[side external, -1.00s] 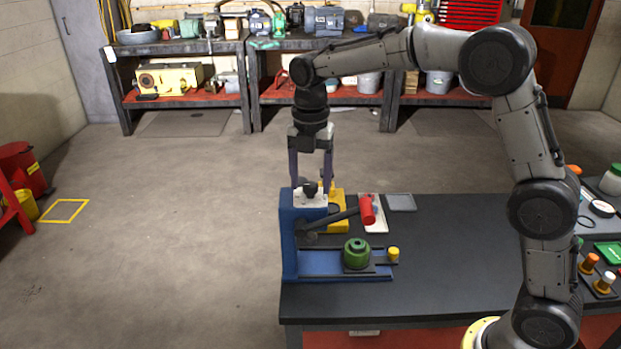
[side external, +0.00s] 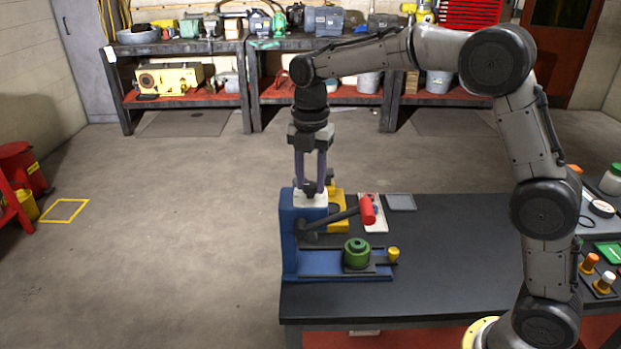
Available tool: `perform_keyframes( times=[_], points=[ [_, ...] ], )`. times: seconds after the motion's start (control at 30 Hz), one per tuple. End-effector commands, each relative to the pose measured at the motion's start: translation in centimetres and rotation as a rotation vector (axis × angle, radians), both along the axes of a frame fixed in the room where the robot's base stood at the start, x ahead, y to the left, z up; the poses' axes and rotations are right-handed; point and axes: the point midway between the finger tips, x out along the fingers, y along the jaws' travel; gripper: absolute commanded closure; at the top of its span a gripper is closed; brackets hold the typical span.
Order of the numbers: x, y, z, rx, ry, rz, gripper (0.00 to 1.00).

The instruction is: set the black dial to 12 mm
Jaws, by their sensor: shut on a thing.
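The black dial (side external: 309,190) sits on the white plate (side external: 309,200) on top of the blue press (side external: 289,235). My gripper (side external: 310,187) points straight down over the plate and is shut on the black dial, with a finger on either side of it. The fingers partly hide the dial. Any scale marks on the plate are too small to read. The press has a black lever with a red handle (side external: 367,209), angled up to the right. A green round part (side external: 356,253) sits on the press's blue base.
A small yellow knob (side external: 394,253) is at the base's right end. The table (side external: 450,270) is clear right of the press.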

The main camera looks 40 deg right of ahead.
Motion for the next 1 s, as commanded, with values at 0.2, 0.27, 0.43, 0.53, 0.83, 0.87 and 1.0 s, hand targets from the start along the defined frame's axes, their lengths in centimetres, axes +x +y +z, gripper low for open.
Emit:
perform_keyframes(
  times=[0.2,0.27,0.43,0.53,0.83,0.87,1.0],
  points=[
    [0.02,-0.01,0.09,0.001,-0.002,-0.166,1.0],
    [0.02,-0.01,0.11,0.0,-0.002,-0.222,1.0],
    [0.03,-0.02,0.11,0.001,-0.002,-0.384,1.0],
    [0.02,-0.01,0.11,0.001,-0.002,-0.479,1.0],
    [0.02,-0.02,0.15,0.001,-0.003,-0.735,1.0],
    [0.01,-0.03,0.14,0.0,-0.002,-0.756,1.0],
    [0.0,-0.03,0.13,0.0,-0.002,-0.842,1.0]
  ],
)
